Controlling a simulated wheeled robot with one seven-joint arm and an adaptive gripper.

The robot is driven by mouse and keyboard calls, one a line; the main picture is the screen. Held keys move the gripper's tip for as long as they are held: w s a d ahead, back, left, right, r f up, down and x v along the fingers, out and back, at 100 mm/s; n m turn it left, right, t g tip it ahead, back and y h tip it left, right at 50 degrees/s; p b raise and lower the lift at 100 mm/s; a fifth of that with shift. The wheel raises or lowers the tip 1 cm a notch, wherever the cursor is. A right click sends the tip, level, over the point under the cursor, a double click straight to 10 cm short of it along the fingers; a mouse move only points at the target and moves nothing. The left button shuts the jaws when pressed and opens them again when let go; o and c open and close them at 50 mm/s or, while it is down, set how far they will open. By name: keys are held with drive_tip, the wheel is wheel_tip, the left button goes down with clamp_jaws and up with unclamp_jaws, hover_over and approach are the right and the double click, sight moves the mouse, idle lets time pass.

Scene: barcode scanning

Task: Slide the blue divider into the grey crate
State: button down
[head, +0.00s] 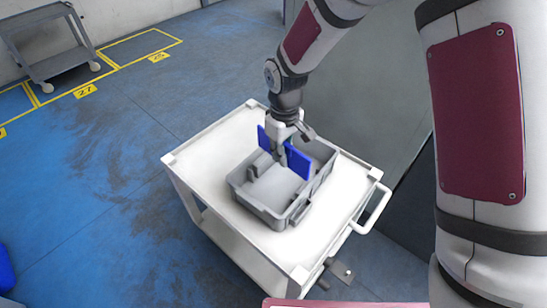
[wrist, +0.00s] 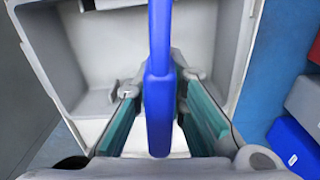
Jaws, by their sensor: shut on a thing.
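The blue divider (head: 298,164) is a flat upright panel. It is at the grey crate (head: 261,207), standing across its opening, with its top edge above the rim. My gripper (head: 280,158) points down at the divider's top edge from above. In the wrist view my gripper (wrist: 160,118) has a finger on each side of the blue divider (wrist: 159,95) and is shut on it. The grey crate (wrist: 92,98) lies below it there, with inner walls visible on both sides. How deep the divider's lower edge sits is hidden.
The crate stands on a white cart (head: 205,150) with a handle at its right side (head: 373,212). Bare cart top surrounds the crate. A grey trolley (head: 57,62) stands far left on the blue floor. Blue and red objects (wrist: 296,150) show at the right in the wrist view.

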drive_tip(key=a+f+n, duration=0.1)
drive_tip(key=a, duration=0.2)
drive_tip(key=b, duration=0.5)
hover_over(274, 193)
wheel_tip(274, 193, down, 7)
drive_tip(key=shift+r, duration=0.15)
drive_tip(key=shift+f, duration=0.35)
idle(0.9)
drive_tip(key=shift+f+b, duration=2.05)
drive_tip(key=shift+f, duration=1.1)
drive_tip(key=c, duration=1.5)
unclamp_jaws()
drive_tip(key=shift+c, duration=0.2)
